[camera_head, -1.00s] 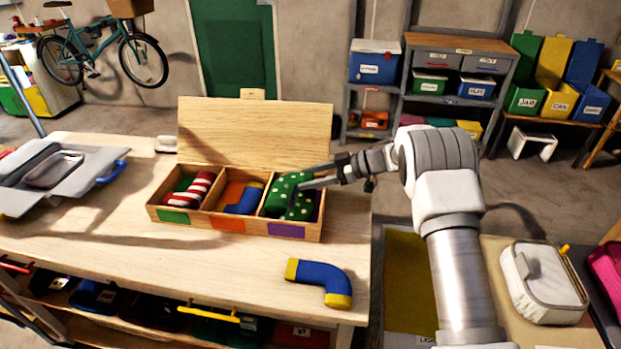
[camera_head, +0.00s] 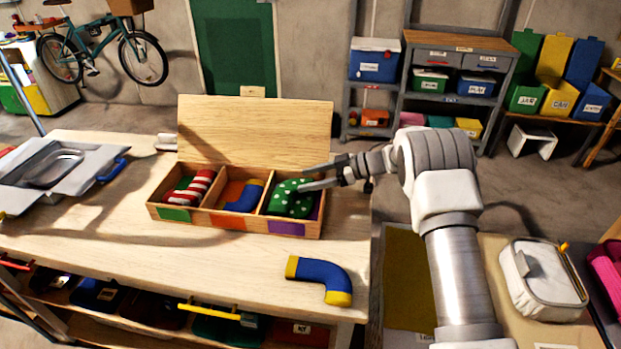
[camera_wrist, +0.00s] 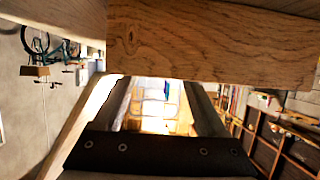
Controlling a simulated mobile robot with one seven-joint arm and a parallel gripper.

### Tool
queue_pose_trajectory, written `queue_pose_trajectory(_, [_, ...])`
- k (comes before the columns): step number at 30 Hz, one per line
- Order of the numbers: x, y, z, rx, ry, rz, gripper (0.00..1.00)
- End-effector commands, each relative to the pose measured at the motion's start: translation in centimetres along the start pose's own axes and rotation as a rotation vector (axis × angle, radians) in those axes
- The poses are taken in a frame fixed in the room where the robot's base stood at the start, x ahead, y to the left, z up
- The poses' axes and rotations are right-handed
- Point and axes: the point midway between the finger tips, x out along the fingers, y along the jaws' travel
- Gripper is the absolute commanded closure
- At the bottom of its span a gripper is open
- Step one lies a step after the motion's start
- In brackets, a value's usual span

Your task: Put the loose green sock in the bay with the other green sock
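The wooden box (camera_head: 255,226) on the workbench has three bays. Green cloth with white dots (camera_head: 290,198) lies in the right bay, the one with the purple label (camera_head: 286,229). I cannot clearly tell whether it is one sock or two overlapping. My gripper (camera_head: 312,176) is over the right rim of that bay, with its fingers apart. The wrist view shows the two fingers (camera_wrist: 162,105) spread with nothing between them, and a wooden panel across the top.
A blue-and-yellow sock (camera_head: 244,198) is in the middle bay. Another blue-and-yellow sock (camera_head: 320,277) lies on the bench (camera_head: 180,265) in front. The raised lid (camera_head: 255,130) stands behind the box.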

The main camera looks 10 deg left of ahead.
Motion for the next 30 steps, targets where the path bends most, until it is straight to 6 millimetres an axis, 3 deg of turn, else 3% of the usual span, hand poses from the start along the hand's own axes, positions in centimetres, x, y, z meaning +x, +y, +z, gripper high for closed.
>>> queue_pose_trajectory(7, [-0.8,0.1,-1.4,-0.003,0.0,0.005,0.21])
queue_pose_trajectory(21, [-10.6,0.1,-1.1,-0.001,-0.001,0.004,0.21])
queue_pose_trajectory(30, [-12.5,0.0,-1.1,0.0,0.0,0.001,0.21])
